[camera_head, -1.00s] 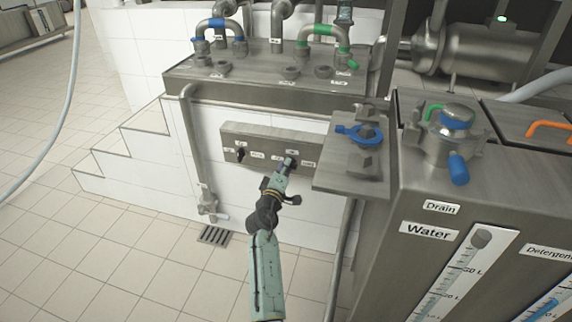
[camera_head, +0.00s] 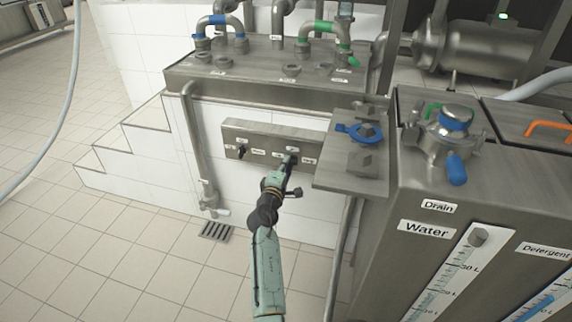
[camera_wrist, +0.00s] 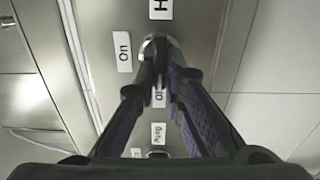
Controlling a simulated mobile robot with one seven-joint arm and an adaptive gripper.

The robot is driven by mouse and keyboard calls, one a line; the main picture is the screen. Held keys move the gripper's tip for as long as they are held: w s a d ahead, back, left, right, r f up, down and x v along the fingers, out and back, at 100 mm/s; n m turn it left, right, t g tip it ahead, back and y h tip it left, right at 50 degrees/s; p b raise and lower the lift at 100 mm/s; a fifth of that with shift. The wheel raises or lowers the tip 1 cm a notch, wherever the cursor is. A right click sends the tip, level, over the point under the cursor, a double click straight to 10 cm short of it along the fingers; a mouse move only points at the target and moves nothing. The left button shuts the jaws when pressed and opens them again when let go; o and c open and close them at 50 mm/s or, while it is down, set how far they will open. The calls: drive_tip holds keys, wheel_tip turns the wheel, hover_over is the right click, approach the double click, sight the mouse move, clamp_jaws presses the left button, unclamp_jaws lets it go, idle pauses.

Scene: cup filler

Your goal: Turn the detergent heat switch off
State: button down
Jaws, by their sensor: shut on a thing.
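A grey metal switch panel (camera_head: 265,140) is fixed to the white tiled wall. It has a dark switch (camera_head: 241,151) at its left end and another switch at its right end, largely covered by my gripper. My gripper (camera_head: 290,160) is at that right-hand switch. In the wrist view, my gripper's fingers (camera_wrist: 160,65) close together around the switch knob (camera_wrist: 158,43). An "On" label (camera_wrist: 124,51) sits beside the knob, and a label starting with "H" is partly cut off above. The knob's exact angle is hidden by the fingers.
A metal shelf with a blue valve handle (camera_head: 359,132) juts out just right of the panel. A vertical pipe (camera_head: 194,140) runs on its left. Above is a metal ledge (camera_head: 210,84) with pipes. The water tank (camera_head: 400,190) stands at right.

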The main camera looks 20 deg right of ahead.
drive_tip(key=shift+r, duration=0.1)
drive_tip(key=c, duration=1.7)
unclamp_jaws()
drive_tip(key=v, duration=1.2)
